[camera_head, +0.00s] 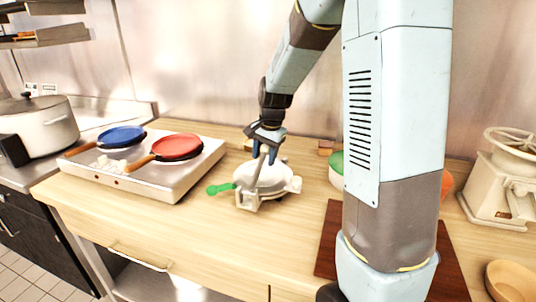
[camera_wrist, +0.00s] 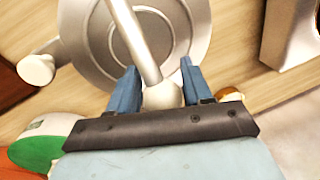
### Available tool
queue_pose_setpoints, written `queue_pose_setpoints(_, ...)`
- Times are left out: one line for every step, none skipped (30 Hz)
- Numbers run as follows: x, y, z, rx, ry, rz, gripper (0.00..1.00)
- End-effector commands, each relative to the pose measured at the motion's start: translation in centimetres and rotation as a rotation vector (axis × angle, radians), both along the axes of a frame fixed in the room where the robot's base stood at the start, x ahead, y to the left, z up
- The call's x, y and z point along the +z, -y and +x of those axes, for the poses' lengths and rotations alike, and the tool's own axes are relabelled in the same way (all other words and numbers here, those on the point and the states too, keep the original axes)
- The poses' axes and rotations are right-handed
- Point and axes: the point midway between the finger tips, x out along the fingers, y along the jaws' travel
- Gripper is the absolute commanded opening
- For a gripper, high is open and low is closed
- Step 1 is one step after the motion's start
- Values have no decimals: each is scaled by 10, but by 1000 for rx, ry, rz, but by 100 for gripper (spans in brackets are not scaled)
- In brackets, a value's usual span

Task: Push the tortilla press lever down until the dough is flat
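The pale grey tortilla press (camera_head: 264,180) stands on the wooden counter, its round plate (camera_wrist: 85,45) filling the upper left of the wrist view. Its lid looks closed over the base, and I see no dough. A lever rod (camera_wrist: 135,42) runs across the plate and ends in a pale knob (camera_wrist: 162,95). My gripper (camera_head: 268,155) is just above the press in the head view. In the wrist view its blue fingers (camera_wrist: 158,84) are apart, one on each side of the knob; I cannot tell whether they touch it.
A griddle (camera_head: 185,180) with a blue pan (camera_head: 122,136) and a red pan (camera_head: 178,147) stands left of the press. A green-topped bowl (camera_head: 336,163) is close on the right. A dark red board (camera_head: 330,235) lies right of the press. The counter in front is clear.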

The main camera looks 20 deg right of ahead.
Motion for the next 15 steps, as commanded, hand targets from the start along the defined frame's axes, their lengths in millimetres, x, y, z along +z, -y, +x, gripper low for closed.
queue_pose_setpoints(0, 0, 0, 0, 1, 0, 55)
queue_pose_setpoints(0, 0, 1, 0, 1, 0, 57)
queue_pose_setpoints(1, 0, 1, 0, 3, 0, 61)
queue_pose_setpoints(1, 0, 1, 0, 3, 0, 64)
queue_pose_setpoints(1, 0, 1, 0, 3, 0, 64)
queue_pose_setpoints(1, 0, 1, -1, 3, -1, 64)
queue_pose_setpoints(1, 0, 1, 0, 4, 0, 64)
queue_pose_setpoints(1, 0, 1, 0, 4, 0, 64)
queue_pose_setpoints(1, 0, 2, 0, 4, 0, 64)
queue_pose_setpoints(1, 0, 2, 0, 4, 0, 64)
queue_pose_setpoints(1, 0, 2, -1, 5, -1, 64)
queue_pose_setpoints(2, 1, 2, -1, 6, 0, 64)
queue_pose_setpoints(4, 1, 2, -1, 6, -1, 64)
queue_pose_setpoints(5, 1, 2, -1, 7, 0, 64)
queue_pose_setpoints(9, 1, 1, -1, 8, 0, 64)
